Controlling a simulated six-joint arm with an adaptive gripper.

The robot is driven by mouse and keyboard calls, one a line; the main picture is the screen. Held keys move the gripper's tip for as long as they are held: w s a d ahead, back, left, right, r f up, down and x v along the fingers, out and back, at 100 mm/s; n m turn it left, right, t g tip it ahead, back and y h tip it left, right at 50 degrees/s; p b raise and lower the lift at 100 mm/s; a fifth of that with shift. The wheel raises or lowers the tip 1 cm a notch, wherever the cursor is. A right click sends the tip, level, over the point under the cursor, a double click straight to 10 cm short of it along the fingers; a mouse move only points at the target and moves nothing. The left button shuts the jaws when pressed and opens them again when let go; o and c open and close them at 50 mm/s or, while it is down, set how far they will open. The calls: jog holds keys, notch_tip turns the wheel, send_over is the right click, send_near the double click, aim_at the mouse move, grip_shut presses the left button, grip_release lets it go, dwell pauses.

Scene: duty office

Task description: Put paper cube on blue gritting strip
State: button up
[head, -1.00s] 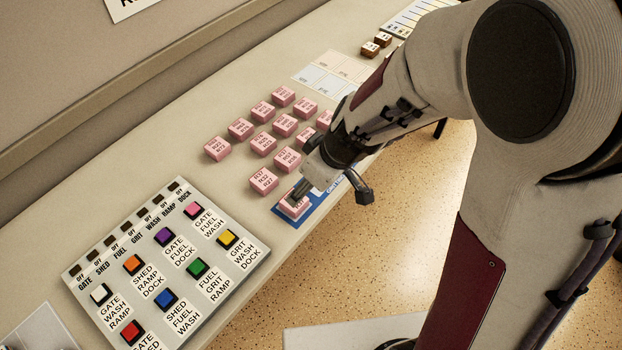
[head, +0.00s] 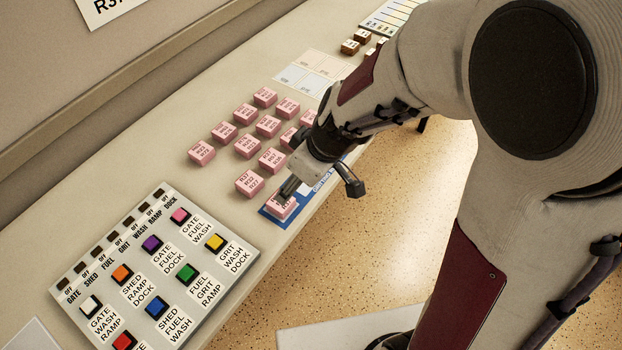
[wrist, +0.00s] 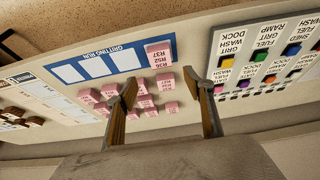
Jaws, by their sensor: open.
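The blue gritting strip (head: 271,213) lies along the front edge of the counter and is partly hidden by my gripper in the head view. In the wrist view the strip (wrist: 125,59) shows white squares and "GRITTING RUN". A pink lettered paper cube (head: 283,209) sits on its end nearest the button panel; it also shows in the wrist view (wrist: 158,56). My gripper (head: 289,187) is just above this cube. In the wrist view its two fingers (wrist: 168,90) are spread apart with nothing held between them. Several more pink cubes (head: 248,146) stand in rows behind the strip.
A button panel (head: 230,262) with coloured buttons lies at the left. A pale card (head: 296,75) with printed squares and brown blocks (head: 350,46) lie farther along the counter. The wall is behind. Bare counter shows behind the cubes.

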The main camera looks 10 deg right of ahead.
jog(key=s+d+r+m+t+h, duration=0.2)
jog(key=s+d+r+m, duration=0.7)
jog(key=s+r, duration=0.7)
jog(key=d+h, duration=0.1)
jog(key=d, duration=0.2)
jog(key=shift+s, duration=0.3)
